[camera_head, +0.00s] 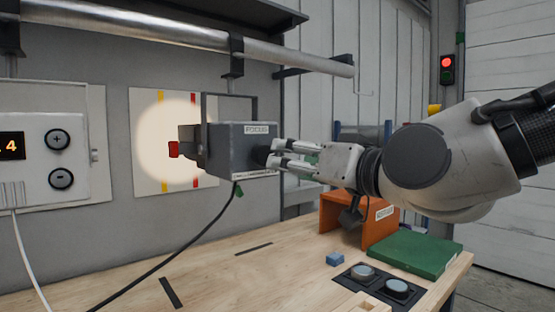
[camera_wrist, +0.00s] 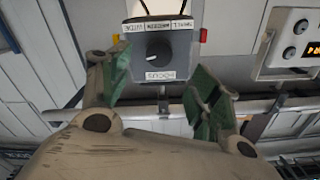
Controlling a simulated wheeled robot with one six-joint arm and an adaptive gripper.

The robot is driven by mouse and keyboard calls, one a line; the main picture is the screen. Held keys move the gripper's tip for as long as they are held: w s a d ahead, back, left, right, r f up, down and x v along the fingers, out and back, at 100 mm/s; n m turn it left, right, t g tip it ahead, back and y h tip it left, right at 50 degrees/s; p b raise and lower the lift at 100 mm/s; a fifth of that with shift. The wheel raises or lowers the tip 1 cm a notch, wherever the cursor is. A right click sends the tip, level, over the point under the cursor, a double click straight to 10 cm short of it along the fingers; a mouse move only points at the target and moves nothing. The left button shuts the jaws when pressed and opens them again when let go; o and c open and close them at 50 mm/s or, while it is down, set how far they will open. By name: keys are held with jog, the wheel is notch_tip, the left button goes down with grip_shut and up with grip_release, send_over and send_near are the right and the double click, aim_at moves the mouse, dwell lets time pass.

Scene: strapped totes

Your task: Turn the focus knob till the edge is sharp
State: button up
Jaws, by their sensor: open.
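The grey lamp box (camera_head: 232,148) labelled FOCUS hangs from a bracket under the pipe. Its dark round focus knob (camera_wrist: 158,48) has a pale pointer mark and faces my gripper. In the head view the knob (camera_head: 262,155) sticks out from the box's right side, at my fingertips. My gripper (camera_head: 277,154) is open, with one finger above the other there. In the wrist view my gripper (camera_wrist: 160,78) has its green-padded fingers to either side of the knob; I cannot tell whether they touch it. A pale light spot (camera_head: 160,137) with a soft-looking edge falls on the white panel (camera_head: 142,105).
A control box (camera_head: 74,188) with plus and minus buttons is on the left wall. A black cable (camera_head: 165,260) hangs from the lamp.

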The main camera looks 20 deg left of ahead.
jog(key=shift+v, duration=1.6)
